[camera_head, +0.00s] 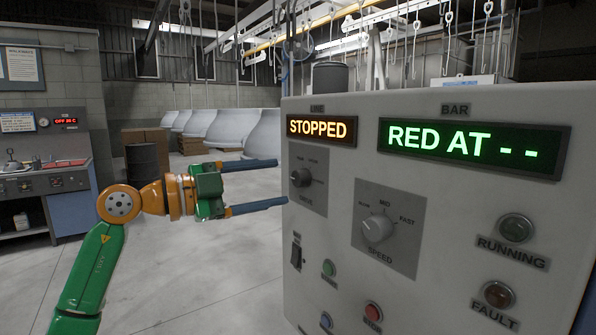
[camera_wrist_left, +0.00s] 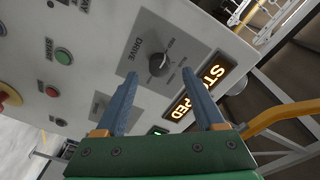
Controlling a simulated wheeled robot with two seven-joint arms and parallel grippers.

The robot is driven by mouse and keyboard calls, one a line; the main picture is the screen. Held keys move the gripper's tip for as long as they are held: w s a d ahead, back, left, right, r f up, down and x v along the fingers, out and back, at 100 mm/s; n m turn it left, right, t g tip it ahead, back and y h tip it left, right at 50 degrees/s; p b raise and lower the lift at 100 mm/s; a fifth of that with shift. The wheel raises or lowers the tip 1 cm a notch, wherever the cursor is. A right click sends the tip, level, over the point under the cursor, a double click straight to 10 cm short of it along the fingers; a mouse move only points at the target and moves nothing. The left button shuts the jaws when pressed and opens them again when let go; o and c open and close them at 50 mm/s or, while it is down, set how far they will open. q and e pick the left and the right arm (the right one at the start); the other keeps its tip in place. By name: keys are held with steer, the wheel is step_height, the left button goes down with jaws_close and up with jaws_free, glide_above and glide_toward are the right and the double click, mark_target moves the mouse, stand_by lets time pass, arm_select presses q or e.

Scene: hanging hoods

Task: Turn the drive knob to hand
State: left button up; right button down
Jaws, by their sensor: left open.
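The drive knob (camera_head: 300,178) is a small dark dial on a grey plate at the left of the control panel, under the STOPPED display. It also shows in the left wrist view (camera_wrist_left: 157,64), on a plate marked DRIVE. Its position labels are too small to read surely. My left gripper (camera_head: 282,181) is open and empty, level with the knob and facing the panel. In the left wrist view its blue fingers (camera_wrist_left: 160,73) point at the knob, one to each side in the picture. I cannot tell whether they touch it. My right gripper is not in view.
The panel also carries a speed knob (camera_head: 376,226), a switch (camera_head: 296,251), a green button (camera_head: 329,268), a red button (camera_head: 373,313), and running (camera_head: 516,228) and fault (camera_head: 499,294) lamps. A green display (camera_head: 470,146) reads RED AT - -. Open floor lies left of the panel.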

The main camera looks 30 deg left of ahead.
mark_target(295, 179)
arm_select(q)
steer(key=x, duration=0.2)
steer(key=p+x, duration=0.1)
steer(key=shift+w+d+r, duration=0.15)
steer(key=shift+d+r, duration=0.1)
steer(key=shift+d, duration=0.15)
steer(key=shift+w+f, duration=0.15)
steer(key=shift+w, duration=0.2)
steer(key=shift+a+f, duration=0.15)
steer(key=shift+a, duration=0.05)
steer(key=shift+s+d, duration=0.1)
jaws_close()
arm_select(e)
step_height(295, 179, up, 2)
